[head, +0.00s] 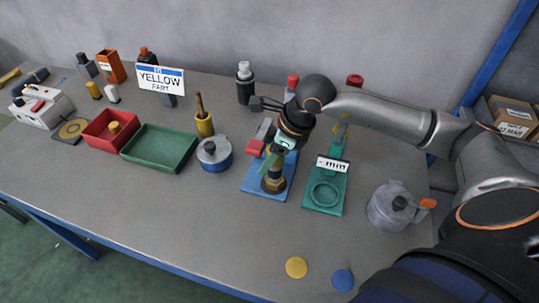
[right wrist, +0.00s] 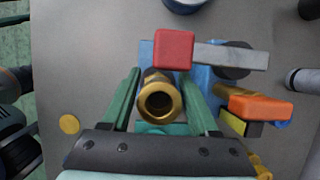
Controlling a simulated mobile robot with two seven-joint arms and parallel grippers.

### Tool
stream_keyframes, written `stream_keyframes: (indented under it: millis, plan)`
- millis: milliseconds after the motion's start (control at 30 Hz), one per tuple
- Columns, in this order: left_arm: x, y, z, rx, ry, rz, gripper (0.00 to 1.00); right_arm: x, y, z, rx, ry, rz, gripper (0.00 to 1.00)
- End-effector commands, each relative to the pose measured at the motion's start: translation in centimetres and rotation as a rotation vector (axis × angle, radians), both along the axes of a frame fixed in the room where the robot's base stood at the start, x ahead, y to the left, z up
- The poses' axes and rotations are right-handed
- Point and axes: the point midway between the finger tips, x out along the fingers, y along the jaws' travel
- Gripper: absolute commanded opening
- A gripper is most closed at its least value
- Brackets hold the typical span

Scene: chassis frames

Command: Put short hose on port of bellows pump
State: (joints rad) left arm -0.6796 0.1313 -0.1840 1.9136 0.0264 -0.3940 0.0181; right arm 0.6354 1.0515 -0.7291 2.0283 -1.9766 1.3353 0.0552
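A blue-based fixture (head: 256,185) has a dark round foot and an upright brass fitting (head: 271,184), with a red-ended lever beside it. I take it for the bellows pump but cannot be sure. My right gripper (head: 270,160) comes down tilted over the fitting. In the right wrist view its green fingers (right wrist: 160,72) stand on both sides of the brass, open-ended piece (right wrist: 158,101), with narrow gaps showing. The red block (right wrist: 174,49) of the lever is just beyond the fingertips. I cannot single out the short hose. My left gripper is not in view.
A green fixture (head: 322,208) stands close on the right, a grey lidded pot (head: 392,208) beyond it. A bottle (head: 245,88) stands behind. The front table is mostly clear.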

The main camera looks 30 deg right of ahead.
Motion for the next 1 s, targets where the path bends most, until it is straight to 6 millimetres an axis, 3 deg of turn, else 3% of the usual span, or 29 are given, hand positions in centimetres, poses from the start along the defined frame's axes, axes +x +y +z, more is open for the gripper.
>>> stream_keyframes:
  millis: [167, 533, 1000]
  plan:
    - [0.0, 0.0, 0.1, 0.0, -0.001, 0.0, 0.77, 0.0, 0.0, 0.0, 0.0, 0.0, 0.0, 0.81]
    - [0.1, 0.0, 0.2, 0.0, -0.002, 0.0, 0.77, -0.1, -0.2, 0.7, 0.0, -0.003, -0.001, 0.81]
    - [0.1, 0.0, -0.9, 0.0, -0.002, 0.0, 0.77, -2.8, -2.4, 9.2, -0.001, -0.005, -0.001, 0.81]
